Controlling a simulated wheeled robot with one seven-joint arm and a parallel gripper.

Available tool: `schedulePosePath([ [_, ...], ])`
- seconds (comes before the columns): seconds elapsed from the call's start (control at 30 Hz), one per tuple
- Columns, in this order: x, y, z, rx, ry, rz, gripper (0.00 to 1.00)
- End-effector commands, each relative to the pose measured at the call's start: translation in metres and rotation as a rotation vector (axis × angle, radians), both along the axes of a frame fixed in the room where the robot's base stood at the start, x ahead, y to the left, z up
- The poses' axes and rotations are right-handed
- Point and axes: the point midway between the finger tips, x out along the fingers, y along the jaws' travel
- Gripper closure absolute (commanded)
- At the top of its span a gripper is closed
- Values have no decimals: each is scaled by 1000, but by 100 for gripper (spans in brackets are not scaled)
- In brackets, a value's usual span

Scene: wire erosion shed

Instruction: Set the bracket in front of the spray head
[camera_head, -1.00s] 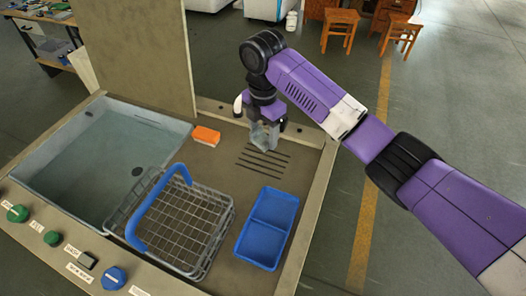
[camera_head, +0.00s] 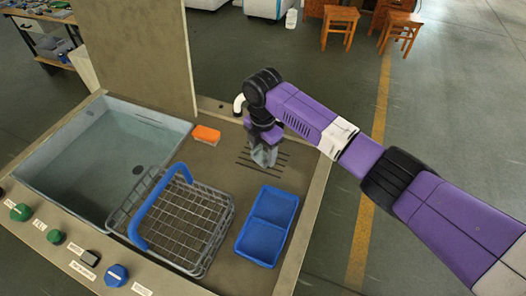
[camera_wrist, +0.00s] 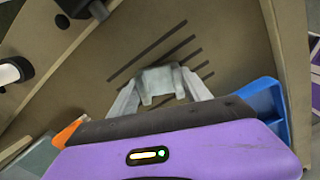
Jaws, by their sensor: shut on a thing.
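My gripper (camera_head: 264,160) is over the slotted drain marks on the right part of the wash station's deck. In the wrist view its pale fingers (camera_wrist: 160,92) are shut on a grey metal bracket (camera_wrist: 160,80), which spans between them. In the head view the bracket is small and hard to tell from the fingers. I cannot tell whether it touches the deck. A white cylinder with a dark end (camera_wrist: 10,72) shows at the wrist view's left edge.
A blue two-part tray (camera_head: 268,226) lies in front of my gripper. A wire basket with a blue handle (camera_head: 160,205) stands to the left, beside the water basin (camera_head: 60,150). An orange and white block (camera_head: 206,134) lies near the back panel (camera_head: 140,50).

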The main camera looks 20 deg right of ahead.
Motion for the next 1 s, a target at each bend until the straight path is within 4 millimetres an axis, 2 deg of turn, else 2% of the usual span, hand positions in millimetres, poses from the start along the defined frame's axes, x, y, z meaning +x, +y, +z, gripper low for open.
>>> schedulePosePath([
  [0.07, 0, 0, -2, 0, -1, 0, 100],
  [0.1, 0, 0, -3, 0, 0, 0, 42],
  [0.2, 0, 0, -2, 0, 0, 0, 22],
  [0.5, 0, 0, -1, 0, 0, 0, 22],
  [0.67, 1, 0, 8, 1, -3, 0, 22],
  [0.77, 1, 0, 23, 2, -4, 2, 22],
  [1.0, 1, 0, 72, 0, -4, 1, 22],
])
